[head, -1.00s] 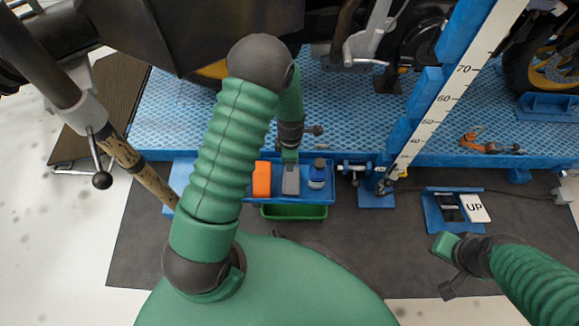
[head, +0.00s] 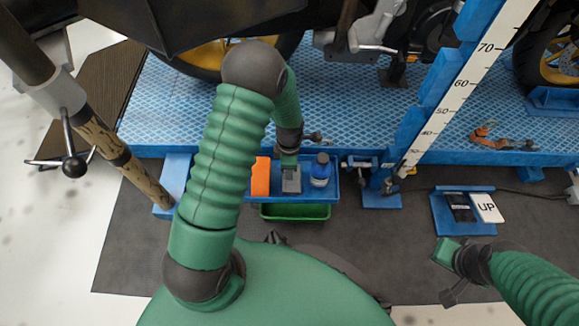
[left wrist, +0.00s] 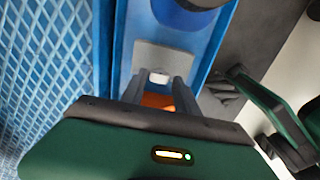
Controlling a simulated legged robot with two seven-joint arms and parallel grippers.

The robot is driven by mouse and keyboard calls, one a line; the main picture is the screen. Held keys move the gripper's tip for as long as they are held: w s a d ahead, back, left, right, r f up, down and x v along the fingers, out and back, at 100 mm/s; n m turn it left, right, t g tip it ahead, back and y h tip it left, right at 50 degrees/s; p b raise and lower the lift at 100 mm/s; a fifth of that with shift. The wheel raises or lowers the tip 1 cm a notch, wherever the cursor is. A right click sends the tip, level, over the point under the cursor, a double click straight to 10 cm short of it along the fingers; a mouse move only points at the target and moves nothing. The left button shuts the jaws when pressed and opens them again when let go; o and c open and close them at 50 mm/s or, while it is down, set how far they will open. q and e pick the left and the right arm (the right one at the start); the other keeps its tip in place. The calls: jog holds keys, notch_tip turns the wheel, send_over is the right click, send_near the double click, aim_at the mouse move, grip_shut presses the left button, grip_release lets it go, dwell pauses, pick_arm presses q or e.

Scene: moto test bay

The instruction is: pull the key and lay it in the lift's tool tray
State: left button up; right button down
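The lift's tool tray (head: 325,199) is blue and hangs at the lift's near edge; its wall also shows in the left wrist view (left wrist: 213,62). My left gripper (head: 290,172) points down over the middle of the tray, above a grey block or pad (head: 292,188). In the left wrist view my left gripper (left wrist: 160,80) has its two fingers apart. A small pale piece (left wrist: 159,78) shows between the fingertips, against the grey pad (left wrist: 165,58); I cannot tell whether it is the key. My right gripper (head: 445,252) is at the lower right, its fingers unclear.
An orange block (head: 261,177) and a blue bottle (head: 320,170) flank the grey pad in the tray. A green bin (head: 295,212) is below. A measuring post (head: 455,95), a motorcycle wheel (head: 550,60) and an UP pedal box (head: 448,228) stand to the right.

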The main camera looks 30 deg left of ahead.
pick_arm(q)
jog(key=shift+o, duration=1.3)
notch_tip(320, 180, up, 17)
jog(key=p, duration=1)
jog(key=shift+d, duration=0.1)
